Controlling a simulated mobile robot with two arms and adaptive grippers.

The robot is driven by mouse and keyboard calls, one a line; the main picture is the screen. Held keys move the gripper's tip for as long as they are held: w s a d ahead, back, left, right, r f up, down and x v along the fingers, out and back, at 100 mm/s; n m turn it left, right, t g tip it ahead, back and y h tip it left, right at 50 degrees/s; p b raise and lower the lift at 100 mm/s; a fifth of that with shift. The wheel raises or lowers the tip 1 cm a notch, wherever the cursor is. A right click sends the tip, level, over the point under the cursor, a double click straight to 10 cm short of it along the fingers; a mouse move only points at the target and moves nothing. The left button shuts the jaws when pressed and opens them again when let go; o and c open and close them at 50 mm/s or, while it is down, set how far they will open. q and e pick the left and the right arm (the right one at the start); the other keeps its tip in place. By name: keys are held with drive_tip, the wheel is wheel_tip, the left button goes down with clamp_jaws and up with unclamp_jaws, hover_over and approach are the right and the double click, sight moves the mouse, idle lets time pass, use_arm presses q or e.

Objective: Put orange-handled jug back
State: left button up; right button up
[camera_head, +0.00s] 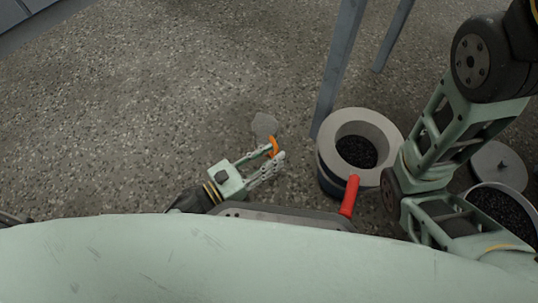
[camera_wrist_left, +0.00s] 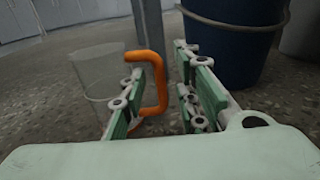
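The jug (camera_head: 264,124) is a translucent grey vessel on the floor, just beyond my left gripper (camera_head: 273,156). Its orange handle (camera_head: 273,146) is at the fingertips. In the left wrist view the jug (camera_wrist_left: 98,75) stands upright, and its orange handle (camera_wrist_left: 157,80) reaches into the gap between the two fingers of my left gripper (camera_wrist_left: 165,90). The fingers are apart, with the handle nearer the left finger and a clear gap to the right one. My right gripper is not in view.
A blue bucket (camera_wrist_left: 235,45) with a wide pale ring (camera_head: 385,130) on top and dark grains inside stands right of the jug. Grey legs (camera_head: 338,60) rise behind it. A red handle (camera_head: 349,195) is in front. Another container of dark grains (camera_head: 505,208) stands far right.

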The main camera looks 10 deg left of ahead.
use_arm(q)
drive_tip(key=shift+r, duration=0.15)
drive_tip(key=shift+s+a+r+p, duration=0.1)
drive_tip(key=shift+s+a+p, duration=0.15)
drive_tip(key=shift+p, duration=0.1)
drive_tip(key=p+v, duration=0.4)
drive_tip(key=v, duration=0.6)
drive_tip(key=shift+s+a, duration=0.5)
